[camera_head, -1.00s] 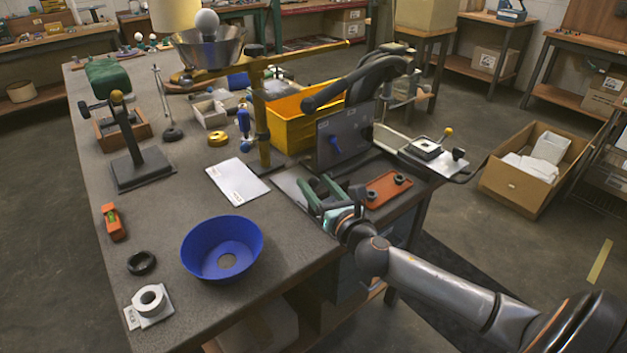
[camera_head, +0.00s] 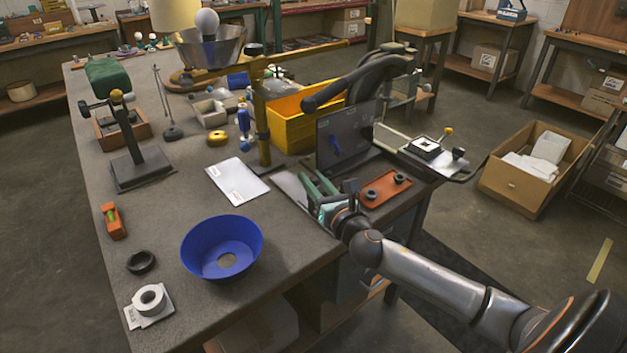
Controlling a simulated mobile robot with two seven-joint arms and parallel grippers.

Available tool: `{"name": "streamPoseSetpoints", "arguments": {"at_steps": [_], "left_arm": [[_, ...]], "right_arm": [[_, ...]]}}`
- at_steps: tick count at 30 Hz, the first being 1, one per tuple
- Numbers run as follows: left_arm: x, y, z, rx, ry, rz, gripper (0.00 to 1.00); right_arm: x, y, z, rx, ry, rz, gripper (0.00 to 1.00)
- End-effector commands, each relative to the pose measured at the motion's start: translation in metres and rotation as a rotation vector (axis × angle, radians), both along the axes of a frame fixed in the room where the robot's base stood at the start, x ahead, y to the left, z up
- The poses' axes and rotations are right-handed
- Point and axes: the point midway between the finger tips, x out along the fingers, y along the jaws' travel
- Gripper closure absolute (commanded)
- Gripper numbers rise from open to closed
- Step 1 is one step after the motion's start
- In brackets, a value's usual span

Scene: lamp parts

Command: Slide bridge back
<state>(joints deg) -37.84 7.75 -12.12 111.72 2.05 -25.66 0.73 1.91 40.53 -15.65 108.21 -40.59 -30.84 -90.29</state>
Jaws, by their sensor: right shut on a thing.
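The part I take for the bridge is a dark upright panel (camera_head: 352,142) with a thick black curved arm (camera_head: 352,84) over it. It stands at the right side of the workbench, beside the yellow bin. My right gripper (camera_head: 318,184), with green fingers, is at the near lower-left side of this fixture. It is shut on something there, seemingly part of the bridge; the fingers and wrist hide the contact. My left gripper is not in view.
An orange tray (camera_head: 385,189) with small dark rings lies right of my right gripper. A brass stand (camera_head: 261,120) rises behind the sheet.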

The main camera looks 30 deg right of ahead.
Motion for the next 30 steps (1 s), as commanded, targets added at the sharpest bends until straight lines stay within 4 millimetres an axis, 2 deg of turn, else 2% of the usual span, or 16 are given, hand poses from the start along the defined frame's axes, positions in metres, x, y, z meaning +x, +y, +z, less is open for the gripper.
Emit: {"name": "streamPoseSetpoints", "arguments": {"at_steps": [3, 30], "left_arm": [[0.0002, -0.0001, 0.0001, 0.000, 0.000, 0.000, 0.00], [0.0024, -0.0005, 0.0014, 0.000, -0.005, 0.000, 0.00]], "right_arm": [[-0.0001, 0.0000, 0.0000, 0.000, 0.000, 0.000, 1.00], [-0.0001, 0.0000, 0.0001, -0.001, 0.000, 0.000, 1.00]]}}
